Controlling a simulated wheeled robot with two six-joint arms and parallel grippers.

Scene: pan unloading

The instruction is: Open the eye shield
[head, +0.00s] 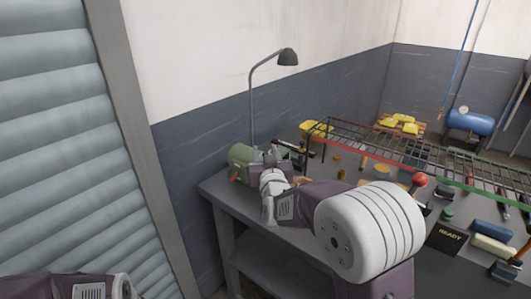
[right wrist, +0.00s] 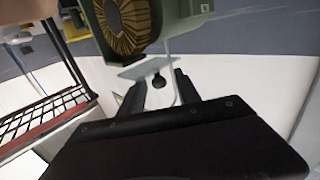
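The green bench grinder (head: 241,160) stands at the left end of the grey workbench in the head view, partly hidden by my right arm. In the right wrist view its green housing (right wrist: 180,28) and brown wire wheel (right wrist: 122,22) are at the top. A pale, see-through plate, which looks like the eye shield (right wrist: 145,70), juts out below the wheel, just beyond the fingertips. My right gripper (right wrist: 160,85) is open, with nothing visibly held between its two black fingers. Contact with the shield cannot be told. My left gripper is out of view; only my left arm shows at bottom left.
A desk lamp (head: 287,57) rises behind the grinder. A shutter (head: 50,120) is at left.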

